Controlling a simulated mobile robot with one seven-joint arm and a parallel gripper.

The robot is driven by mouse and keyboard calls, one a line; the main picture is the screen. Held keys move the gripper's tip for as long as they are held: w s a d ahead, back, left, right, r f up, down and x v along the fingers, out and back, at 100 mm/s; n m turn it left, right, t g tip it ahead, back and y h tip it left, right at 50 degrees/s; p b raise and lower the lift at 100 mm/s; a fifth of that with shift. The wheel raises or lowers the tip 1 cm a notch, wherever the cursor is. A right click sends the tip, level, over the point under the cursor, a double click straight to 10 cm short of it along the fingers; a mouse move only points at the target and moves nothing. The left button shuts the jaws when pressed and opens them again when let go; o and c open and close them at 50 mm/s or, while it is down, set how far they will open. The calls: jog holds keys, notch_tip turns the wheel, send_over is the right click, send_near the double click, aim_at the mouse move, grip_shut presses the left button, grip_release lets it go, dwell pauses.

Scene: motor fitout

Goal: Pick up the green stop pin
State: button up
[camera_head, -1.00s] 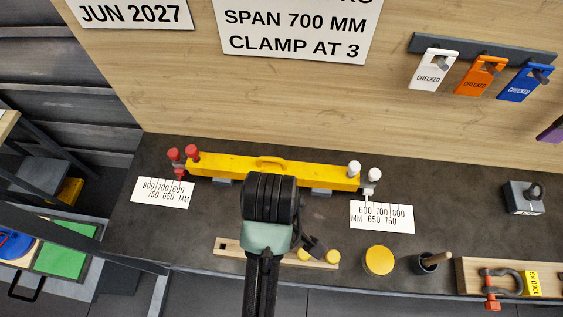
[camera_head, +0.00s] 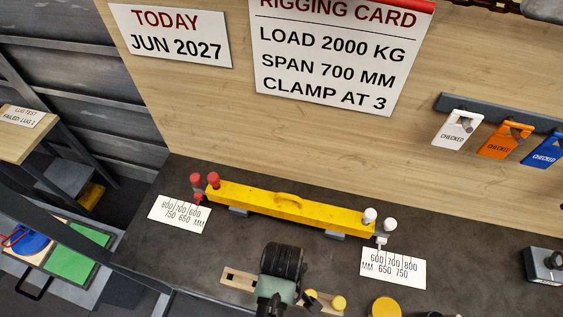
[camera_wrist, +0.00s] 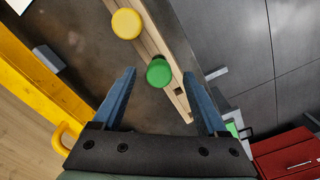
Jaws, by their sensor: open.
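The green stop pin (camera_wrist: 159,71) shows in the wrist view as a round green head on the pale wooden rail (camera_wrist: 175,73). My gripper (camera_wrist: 160,76) is open, with one blue finger on each side of the pin's head in the picture. I cannot tell whether the fingertips are down at the pin's height. No contact with the pin is visible. In the head view, my wrist (camera_head: 282,262) covers part of the rail (camera_head: 238,279), and the green pin is hidden there.
A yellow pin (camera_wrist: 127,23) stands beside the green one on the rail; it also appears in the head view (camera_head: 339,302). A yellow beam (camera_head: 290,210) with red and white knobs lies behind. A yellow round object (camera_head: 386,308) is to the right. Bare bench lies left.

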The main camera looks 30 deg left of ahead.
jog(key=shift+f, duration=1.05)
grip_shut()
